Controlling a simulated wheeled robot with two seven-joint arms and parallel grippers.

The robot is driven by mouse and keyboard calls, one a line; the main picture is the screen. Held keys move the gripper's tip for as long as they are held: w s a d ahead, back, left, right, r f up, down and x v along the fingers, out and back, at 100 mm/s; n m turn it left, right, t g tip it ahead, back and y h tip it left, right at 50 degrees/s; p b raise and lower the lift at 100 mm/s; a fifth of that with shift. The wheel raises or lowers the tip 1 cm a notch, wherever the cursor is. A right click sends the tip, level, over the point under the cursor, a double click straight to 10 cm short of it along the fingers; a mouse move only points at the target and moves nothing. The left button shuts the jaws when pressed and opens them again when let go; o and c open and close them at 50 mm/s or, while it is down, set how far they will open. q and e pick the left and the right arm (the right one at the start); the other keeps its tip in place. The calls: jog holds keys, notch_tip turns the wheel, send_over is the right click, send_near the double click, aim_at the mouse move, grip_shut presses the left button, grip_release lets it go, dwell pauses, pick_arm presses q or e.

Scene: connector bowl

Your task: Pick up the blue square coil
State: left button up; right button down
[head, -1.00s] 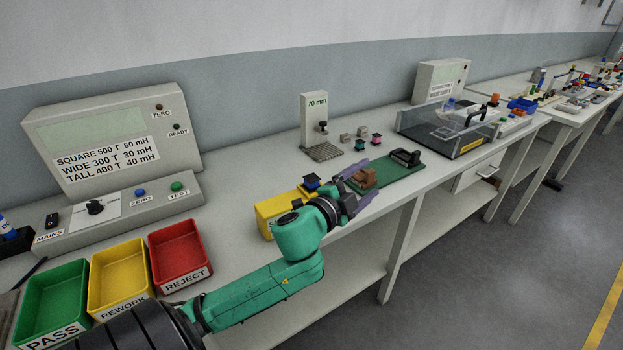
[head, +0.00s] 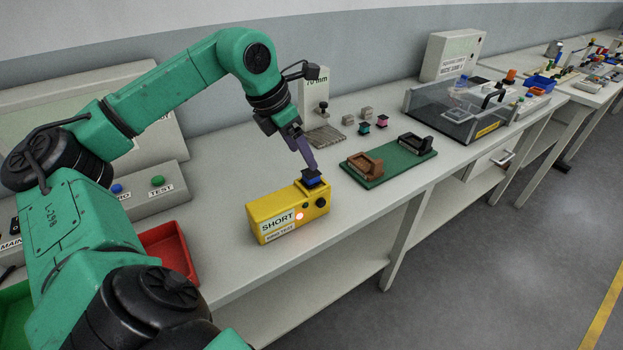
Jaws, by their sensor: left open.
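The blue square coil (head: 312,181), with black square flanges, sits on top of the yellow ring tester (head: 268,222), at its right end. My left gripper (head: 312,168) points down from above with its purple-grey fingers at the coil's top. The fingers overlap in this view, so their gap is hard to see. The gripper is open. I cannot tell whether the fingers touch the coil or straddle it. The tester shows the word SHORT and an orange-red lamp is lit on its front. My right gripper is not in view.
A green board (head: 387,164) with brown and black holders lies right of the tester. Small teal (head: 364,128) and pink (head: 382,121) coils stand behind it. A clear-walled box (head: 437,112) is farther right. The red bin (head: 168,250) is partly hidden by my arm.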

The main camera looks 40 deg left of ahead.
aim_at(310, 172)
pick_arm(q)
jog(key=x, duration=0.6)
jog(key=shift+f+p, duration=0.3)
jog(key=shift+p, duration=0.1)
grip_shut()
jog(key=shift+r, duration=0.1)
